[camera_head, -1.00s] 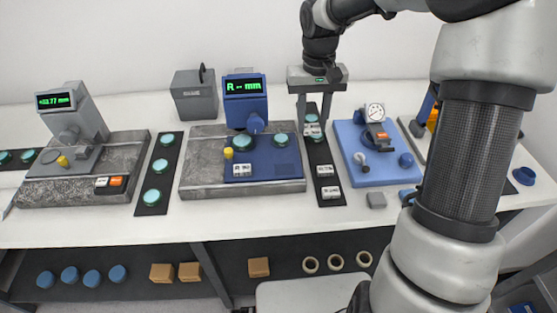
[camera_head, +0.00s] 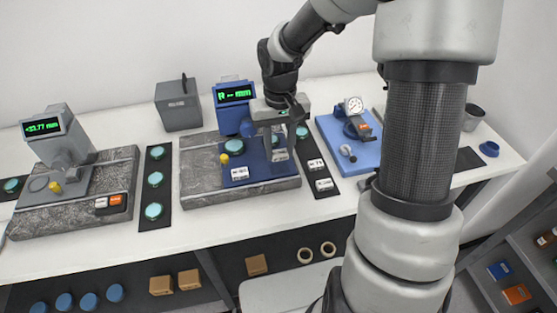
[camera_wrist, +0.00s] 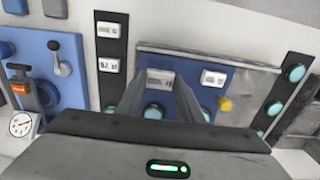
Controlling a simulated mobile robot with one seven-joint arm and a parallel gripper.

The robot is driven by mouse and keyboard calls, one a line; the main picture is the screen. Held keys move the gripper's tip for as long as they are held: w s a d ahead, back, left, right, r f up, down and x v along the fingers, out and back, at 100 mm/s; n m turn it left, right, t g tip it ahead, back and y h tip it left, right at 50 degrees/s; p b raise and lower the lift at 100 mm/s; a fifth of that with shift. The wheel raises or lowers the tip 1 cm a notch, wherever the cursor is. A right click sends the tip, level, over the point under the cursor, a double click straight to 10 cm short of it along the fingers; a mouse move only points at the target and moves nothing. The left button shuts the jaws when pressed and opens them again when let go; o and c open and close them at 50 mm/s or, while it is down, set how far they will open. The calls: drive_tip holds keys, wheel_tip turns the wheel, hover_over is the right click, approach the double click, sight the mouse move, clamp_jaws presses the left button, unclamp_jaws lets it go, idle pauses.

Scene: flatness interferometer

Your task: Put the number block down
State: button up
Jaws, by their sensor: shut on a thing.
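My gripper (camera_head: 278,160) is shut on a small white number block (camera_head: 280,155) over the right part of the blue plate (camera_head: 262,176) of the middle instrument. In the wrist view the held block (camera_wrist: 160,78) shows between the two fingertips (camera_wrist: 158,88); its digits are too blurred to read. I cannot tell whether it touches the plate. A second white block (camera_head: 240,174) sits on the plate's front left; it also shows in the wrist view (camera_wrist: 213,77). The middle display (camera_head: 234,95) reads "R -- mm". Two more white blocks (camera_head: 316,164) (camera_head: 324,185) lie on the dark strip to the right.
A teal disc (camera_head: 234,147) and yellow knob (camera_head: 224,159) stand left on the middle instrument. A blue base with a dial gauge (camera_head: 353,105) is to the right. The left instrument (camera_head: 65,150) and a strip of teal discs (camera_head: 155,180) are left. The white front table edge is clear.

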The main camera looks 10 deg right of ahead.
sight(279, 153)
drive_tip(key=shift+f, duration=2.15)
drive_tip(key=shift+f, duration=0.1)
drive_tip(key=shift+f+b, duration=0.15)
drive_tip(key=shift+b, duration=0.2)
drive_tip(key=o, duration=1)
drive_tip(key=shift+o, duration=0.2)
drive_tip(key=shift+r, duration=0.2)
wheel_tip(279, 153, up, 12)
drive_tip(key=shift+r+p, duration=0.1)
drive_tip(key=shift+p, duration=0.7)
